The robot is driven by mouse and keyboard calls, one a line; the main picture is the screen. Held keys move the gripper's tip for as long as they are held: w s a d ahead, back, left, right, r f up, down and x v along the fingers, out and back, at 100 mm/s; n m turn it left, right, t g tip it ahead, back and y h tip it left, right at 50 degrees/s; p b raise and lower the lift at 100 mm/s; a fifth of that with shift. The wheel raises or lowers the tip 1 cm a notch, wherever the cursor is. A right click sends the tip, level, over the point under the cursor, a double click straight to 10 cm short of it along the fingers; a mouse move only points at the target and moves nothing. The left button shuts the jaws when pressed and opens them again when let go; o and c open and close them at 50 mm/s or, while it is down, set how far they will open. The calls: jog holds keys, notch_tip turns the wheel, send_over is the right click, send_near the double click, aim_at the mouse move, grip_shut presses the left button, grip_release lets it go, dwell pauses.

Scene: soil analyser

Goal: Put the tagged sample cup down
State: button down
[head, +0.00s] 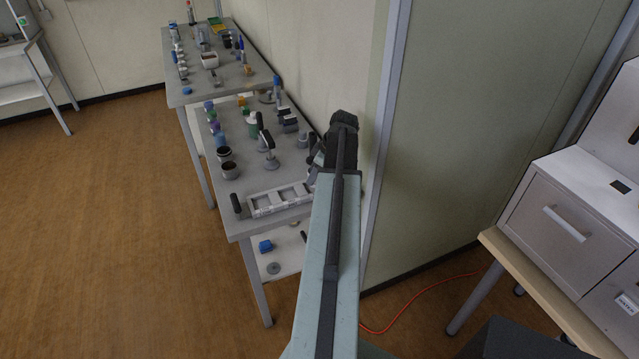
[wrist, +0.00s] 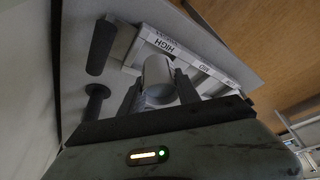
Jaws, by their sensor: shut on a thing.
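In the wrist view a pale grey cylindrical cup (wrist: 158,70) sits between the two dark fingers of my gripper (wrist: 160,90), which is shut on it. No tag shows on the side of the cup I see. The cup overlaps a white tray (wrist: 186,56) with compartments and labels reading "HIGH" and "MID"; I cannot tell whether it touches the tray. In the head view the tray (head: 252,208) lies at the near end of the grey table (head: 225,190). My gripper (head: 318,160) is at the table's right edge, mostly hidden by my arm.
A dark cylinder (wrist: 102,47) and a dark knob (wrist: 97,92) stand beside the tray. A drawer cabinet (head: 565,225) stands at right.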

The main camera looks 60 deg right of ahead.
jog(key=shift+w+d, duration=0.1)
jog(key=shift+w, duration=0.1)
jog(key=shift+w+d+f, duration=0.1)
jog(key=shift+w+d, duration=0.2)
jog(key=shift+w, duration=0.1)
notch_tip(320, 180, down, 4)
jog(key=b, duration=0.3)
jog(key=shift+r+b, duration=0.25)
jog(key=shift+b, duration=0.1)
jog(key=shift+f, duration=0.15)
jog(key=c, duration=1.1)
grip_release()
jog(key=shift+c, duration=0.2)
